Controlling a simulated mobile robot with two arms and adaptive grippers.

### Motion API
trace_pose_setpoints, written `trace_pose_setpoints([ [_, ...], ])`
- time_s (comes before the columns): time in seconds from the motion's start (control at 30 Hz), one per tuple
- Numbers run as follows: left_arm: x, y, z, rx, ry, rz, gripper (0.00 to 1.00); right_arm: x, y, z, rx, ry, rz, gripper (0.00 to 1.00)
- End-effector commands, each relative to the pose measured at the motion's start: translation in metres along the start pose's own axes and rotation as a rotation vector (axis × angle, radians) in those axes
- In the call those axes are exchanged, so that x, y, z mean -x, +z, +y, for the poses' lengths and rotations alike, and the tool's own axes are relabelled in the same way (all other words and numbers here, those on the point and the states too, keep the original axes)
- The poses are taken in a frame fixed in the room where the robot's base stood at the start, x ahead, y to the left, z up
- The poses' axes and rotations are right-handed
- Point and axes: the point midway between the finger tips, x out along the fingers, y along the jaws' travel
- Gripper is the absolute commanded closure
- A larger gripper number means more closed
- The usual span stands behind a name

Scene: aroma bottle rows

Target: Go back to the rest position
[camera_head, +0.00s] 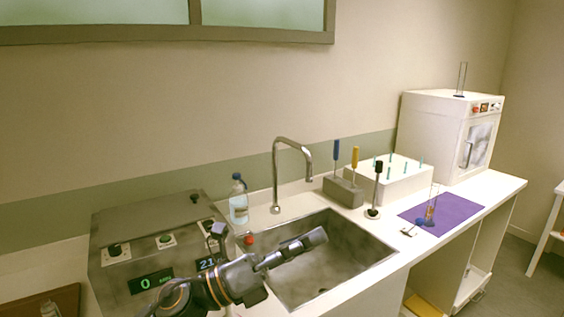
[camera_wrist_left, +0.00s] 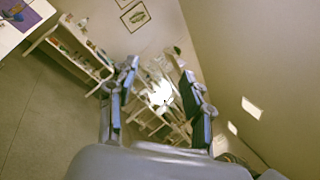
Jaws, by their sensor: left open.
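My left gripper (camera_head: 318,237) reaches in from the lower left in the head view and hangs over the sink (camera_head: 372,256). In the left wrist view its two blue-padded fingers (camera_wrist_left: 160,92) stand apart with nothing between them. It points away from the counter toward the far part of the room. My right gripper is in neither view.
A grey device with knobs (camera_head: 144,225) and a clear bottle (camera_head: 238,203) stand left of the faucet (camera_head: 276,178). A grey tool block (camera_head: 343,191), white rack (camera_head: 398,187), purple mat (camera_head: 458,209) and white oven (camera_head: 432,135) line the right side.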

Motion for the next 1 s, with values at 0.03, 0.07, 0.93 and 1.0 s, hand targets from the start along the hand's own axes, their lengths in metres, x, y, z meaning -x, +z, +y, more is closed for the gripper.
trace_pose_setpoints([
  [0.03,0.009,0.008,0.007,0.145,0.035,-0.139,0.5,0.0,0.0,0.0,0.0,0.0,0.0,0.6],
  [0.07,0.017,0.014,0.014,0.23,0.06,-0.222,0.5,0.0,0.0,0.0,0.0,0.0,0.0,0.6],
  [0.93,0.395,-0.251,0.088,1.845,1.122,-1.951,0.5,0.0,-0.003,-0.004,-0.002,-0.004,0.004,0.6],
  [1.0,0.407,-0.269,0.074,1.879,1.186,-2.015,0.5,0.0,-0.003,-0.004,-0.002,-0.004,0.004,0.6],
])
